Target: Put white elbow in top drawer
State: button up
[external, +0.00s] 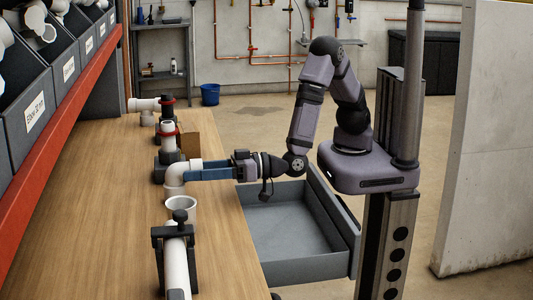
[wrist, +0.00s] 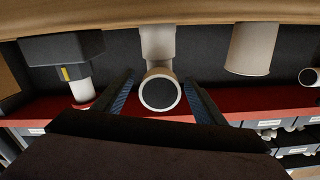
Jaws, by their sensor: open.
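The white elbow (external: 175,178) is at the bench's right side, in line with other white pipe pieces. My gripper (external: 190,172), with blue-padded fingers, reaches level from the right and its tips are at the elbow. In the wrist view the round open end of the elbow (wrist: 160,92) faces me between the two separated fingers of my gripper (wrist: 158,84). A gap shows on each side, so the gripper is open. The grey drawer (external: 305,268) is pulled out below the bench's right edge, under my arm. Its visible inside is empty.
A white pipe in a black clamp (external: 158,236) and a white cup-like fitting (external: 182,208) stand in front of the elbow. A black clamp with a red-collared pipe (external: 167,130) stands behind it. Grey bins (external: 30,105) line the left. The bench's left half is clear.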

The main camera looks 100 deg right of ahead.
jog(key=shift+w, duration=0.8)
jog(key=c, duration=1.3)
jog(key=shift+r, duration=0.1)
notch_tip(320, 180, up, 10)
jog(key=shift+f, duration=0.1)
notch_tip(320, 180, up, 10)
jog(key=p, duration=0.9)
jog(key=shift+f, duration=0.15)
